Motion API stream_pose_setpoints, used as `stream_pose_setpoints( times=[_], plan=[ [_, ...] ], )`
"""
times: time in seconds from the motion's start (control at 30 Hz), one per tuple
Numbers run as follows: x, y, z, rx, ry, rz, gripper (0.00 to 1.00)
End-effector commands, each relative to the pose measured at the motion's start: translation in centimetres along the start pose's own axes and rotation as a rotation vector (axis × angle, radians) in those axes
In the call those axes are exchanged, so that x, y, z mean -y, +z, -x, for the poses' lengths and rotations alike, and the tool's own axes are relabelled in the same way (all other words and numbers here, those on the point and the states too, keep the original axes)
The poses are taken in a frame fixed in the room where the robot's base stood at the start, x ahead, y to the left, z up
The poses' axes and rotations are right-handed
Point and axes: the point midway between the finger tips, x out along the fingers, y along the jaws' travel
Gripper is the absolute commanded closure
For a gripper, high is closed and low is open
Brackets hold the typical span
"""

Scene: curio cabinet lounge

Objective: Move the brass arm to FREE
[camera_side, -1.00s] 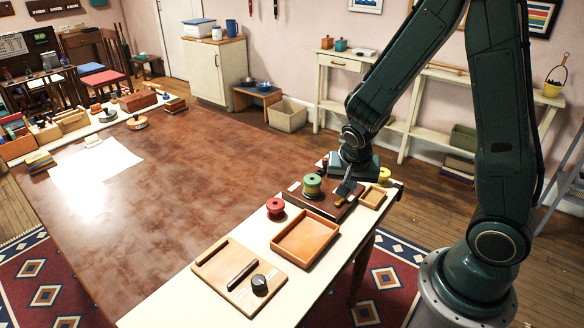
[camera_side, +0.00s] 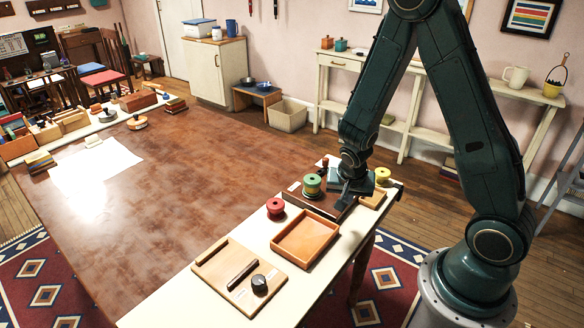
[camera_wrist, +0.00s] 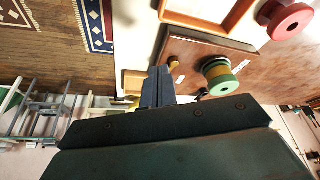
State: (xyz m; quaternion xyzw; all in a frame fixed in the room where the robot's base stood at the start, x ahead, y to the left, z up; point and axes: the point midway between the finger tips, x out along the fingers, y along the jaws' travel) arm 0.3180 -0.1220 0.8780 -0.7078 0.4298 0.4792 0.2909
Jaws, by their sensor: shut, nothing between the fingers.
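A brown wooden base (camera_side: 322,206) carries a green and yellow spool (camera_side: 312,186); the spool also shows in the wrist view (camera_wrist: 220,78). A small brass piece (camera_wrist: 174,62), likely the end of the brass arm, shows on the base in the wrist view, just right of my fingertips. In the side view my gripper hides it. My gripper (camera_side: 343,203) is shut and empty, low over the right part of the base. Its fingers (camera_wrist: 160,73) also show in the wrist view. I cannot tell whether they touch the brass piece. White labels on the base are too small to read.
A red spool (camera_side: 275,208) and an empty wooden tray (camera_side: 305,238) stand left and in front. A board (camera_side: 240,278) with a dark bar and a black knob is nearer. A yellow spool (camera_side: 382,175) is close on the right. The large brown table is mostly clear.

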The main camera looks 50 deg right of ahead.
Motion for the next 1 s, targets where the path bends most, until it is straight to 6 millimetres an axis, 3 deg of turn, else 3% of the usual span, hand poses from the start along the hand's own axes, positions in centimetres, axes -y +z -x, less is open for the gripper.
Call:
stream_pose_setpoints(
  times=[0.37, 0.7, 1.0],
  plan=[
    [-0.1, 0.1, -3.7, 0.002, 0.003, 0.0, 1.0],
    [-0.1, -3.2, -4.8, 0.001, 0.0, -0.002, 1.0],
    [0.0, -3.7, -5.0, 0.0, 0.0, 0.001, 1.0]
  ],
)
